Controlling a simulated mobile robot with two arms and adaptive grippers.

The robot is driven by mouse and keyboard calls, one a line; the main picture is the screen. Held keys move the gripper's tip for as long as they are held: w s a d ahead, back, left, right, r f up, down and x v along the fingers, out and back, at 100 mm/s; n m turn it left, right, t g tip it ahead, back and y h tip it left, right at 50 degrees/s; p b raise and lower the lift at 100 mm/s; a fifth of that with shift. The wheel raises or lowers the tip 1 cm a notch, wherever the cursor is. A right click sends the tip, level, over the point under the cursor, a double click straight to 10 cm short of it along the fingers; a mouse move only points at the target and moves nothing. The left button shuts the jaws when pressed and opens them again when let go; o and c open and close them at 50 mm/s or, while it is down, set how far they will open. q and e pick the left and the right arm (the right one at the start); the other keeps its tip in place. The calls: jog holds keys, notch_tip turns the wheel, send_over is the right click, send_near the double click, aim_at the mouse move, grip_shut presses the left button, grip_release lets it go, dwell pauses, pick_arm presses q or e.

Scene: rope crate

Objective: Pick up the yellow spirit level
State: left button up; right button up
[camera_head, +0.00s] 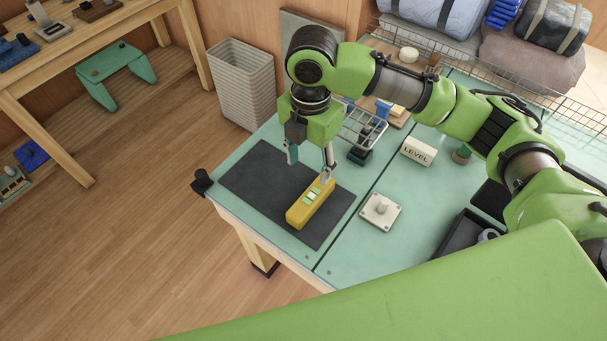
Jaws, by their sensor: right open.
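The yellow spirit level (301,211) lies on a dark mat (266,200) at the left end of the green table. It has pale green windows on its top. My right gripper (309,164) is above the mat, pointing down with its fingers spread. One finger is to the left of the level's far end, and the other shows close to that far end. I cannot tell whether that finger touches the level. Nothing is held between the fingers. My left gripper is not in view.
A white block marked LEVEL (418,152) and a pale square plate with a knob (380,211) stand right of the mat. A wire rack (364,128) is behind. A dark tray (459,236) is at the right.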

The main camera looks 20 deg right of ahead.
send_over(312, 196)
jog(key=f, duration=0.4)
jog(key=shift+s+a+f, duration=0.1)
jog(key=shift+s+a, duration=0.2)
jog(key=shift+s, duration=0.05)
jog(key=f, duration=0.2)
jog(key=shift+w+f+p, duration=0.2)
jog(key=shift+f+p, duration=0.1)
jog(key=shift+f, duration=0.1)
jog(key=shift+w+f, duration=0.2)
jog(key=shift+f, duration=0.75)
jog(key=shift+s+d+f+p, duration=0.15)
jog(key=shift+f+p, duration=0.2)
jog(key=shift+f, duration=0.25)
jog(key=shift+w+d+f+p, duration=0.15)
jog(key=shift+f+p, duration=0.15)
jog(key=shift+f, duration=1.35)
jog(key=c, duration=1.2)
grip_shut()
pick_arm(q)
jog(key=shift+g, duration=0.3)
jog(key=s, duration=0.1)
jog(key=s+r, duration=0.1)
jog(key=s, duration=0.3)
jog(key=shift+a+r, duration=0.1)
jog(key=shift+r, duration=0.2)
